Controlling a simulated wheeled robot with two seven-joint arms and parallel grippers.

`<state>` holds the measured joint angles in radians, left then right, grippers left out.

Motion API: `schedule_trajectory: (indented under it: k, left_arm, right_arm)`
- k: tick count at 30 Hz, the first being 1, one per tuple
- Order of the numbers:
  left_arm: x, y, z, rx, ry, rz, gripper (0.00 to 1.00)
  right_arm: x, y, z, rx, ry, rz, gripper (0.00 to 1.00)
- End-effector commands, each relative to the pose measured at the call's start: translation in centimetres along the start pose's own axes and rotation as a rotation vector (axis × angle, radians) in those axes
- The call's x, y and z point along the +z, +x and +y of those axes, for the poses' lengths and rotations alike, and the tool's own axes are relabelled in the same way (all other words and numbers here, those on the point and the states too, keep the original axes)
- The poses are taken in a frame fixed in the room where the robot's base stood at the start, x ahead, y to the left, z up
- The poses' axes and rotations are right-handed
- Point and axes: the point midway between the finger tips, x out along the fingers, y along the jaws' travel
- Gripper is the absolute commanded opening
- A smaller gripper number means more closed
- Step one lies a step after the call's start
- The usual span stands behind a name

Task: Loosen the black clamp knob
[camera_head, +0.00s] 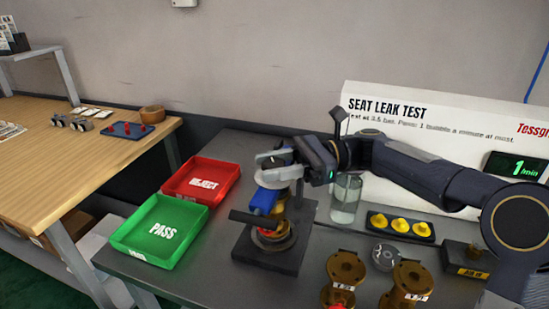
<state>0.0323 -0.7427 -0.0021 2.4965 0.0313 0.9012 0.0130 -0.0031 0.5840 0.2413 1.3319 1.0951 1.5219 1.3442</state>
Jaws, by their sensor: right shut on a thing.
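My right gripper (272,167) reaches in from the right and is over the top of the test fixture (268,252). Its pale fingers are closed around a small dark piece at the top of the fixture. This piece looks like the black clamp knob (273,161), mostly hidden by the fingers. Below the fingers is a blue part (263,201) of the fixture. A brass valve body (274,233) sits under it on the dark base, with a black bar sticking out to the left. My left gripper is not in view.
A green PASS tray (135,254) and a red REJECT tray (222,168) lie left of the fixture. A glass jar (345,204) stands close on the right. Brass valves (345,272), yellow caps (400,225) and a SEAT LEAK TEST board (420,108) are farther right.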

Motion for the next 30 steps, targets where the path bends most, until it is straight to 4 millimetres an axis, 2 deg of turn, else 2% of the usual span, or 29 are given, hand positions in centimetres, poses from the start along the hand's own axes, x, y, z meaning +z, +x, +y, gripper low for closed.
schedule_trajectory:
  k: [7,8,13,23,30]
  left_arm:
    - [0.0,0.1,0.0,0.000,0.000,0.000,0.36]
    - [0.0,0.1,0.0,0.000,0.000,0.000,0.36]
    - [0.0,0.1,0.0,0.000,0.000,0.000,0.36]
    - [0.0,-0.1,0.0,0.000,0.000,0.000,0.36]
    - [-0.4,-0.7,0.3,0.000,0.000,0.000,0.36]
  right_arm:
    - [-0.3,0.1,0.1,0.005,0.004,0.003,0.16]
    - [-0.3,0.1,0.1,0.005,0.004,0.003,0.40]
    - [-0.2,0.1,0.1,0.003,0.004,0.002,0.60]
    - [-0.1,-0.4,0.0,-0.001,0.002,0.001,0.60]
    - [0.0,-4.2,-0.1,-0.003,0.003,0.001,0.60]
